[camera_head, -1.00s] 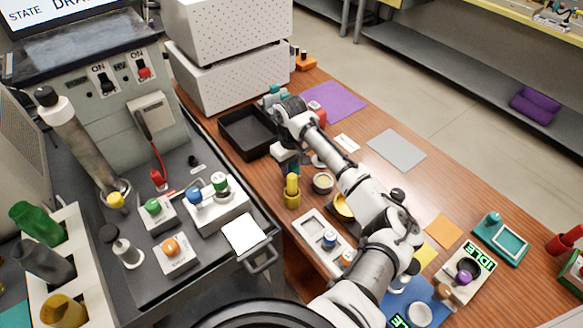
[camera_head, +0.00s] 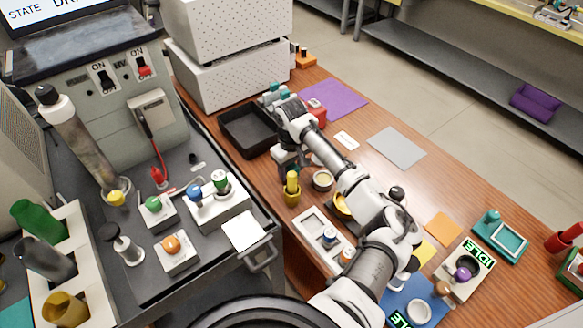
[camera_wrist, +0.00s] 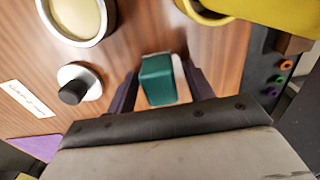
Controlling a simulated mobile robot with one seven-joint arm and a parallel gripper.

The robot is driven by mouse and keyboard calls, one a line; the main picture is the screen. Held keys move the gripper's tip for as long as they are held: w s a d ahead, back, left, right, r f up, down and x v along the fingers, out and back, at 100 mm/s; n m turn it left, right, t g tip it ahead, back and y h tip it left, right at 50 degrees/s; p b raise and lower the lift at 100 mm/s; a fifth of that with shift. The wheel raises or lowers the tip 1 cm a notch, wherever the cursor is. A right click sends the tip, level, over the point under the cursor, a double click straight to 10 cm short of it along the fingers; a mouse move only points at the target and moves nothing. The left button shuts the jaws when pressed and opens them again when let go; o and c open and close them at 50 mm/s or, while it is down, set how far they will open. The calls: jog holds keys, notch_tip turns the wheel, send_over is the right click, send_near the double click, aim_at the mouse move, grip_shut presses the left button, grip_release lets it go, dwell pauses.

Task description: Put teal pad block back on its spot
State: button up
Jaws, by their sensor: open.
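A teal block (camera_wrist: 158,80) lies between the two fingers of my gripper (camera_wrist: 160,88) in the wrist view, with a white or pale surface partly showing around it. The fingers are open, one on each side of the block. I cannot tell whether either finger touches it. In the head view my gripper (camera_head: 288,163) is low over the wooden bench, behind the yellow cup (camera_head: 291,194) and next to the black tray (camera_head: 232,141). My own wrist and hand mostly hide the block there. Its marked spot cannot be made out for sure.
A round tin (camera_head: 322,181) stands right of the yellow cup. In the wrist view a black knob on a white disc (camera_wrist: 72,75) is left of the block. A purple mat (camera_head: 340,100) and grey mat (camera_head: 397,148) lie farther back. Teal-framed tray (camera_head: 508,240) is far right.

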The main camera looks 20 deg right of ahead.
aim_at(291, 165)
notch_tip(291, 165, up, 12)
jog(key=b, duration=0.3)
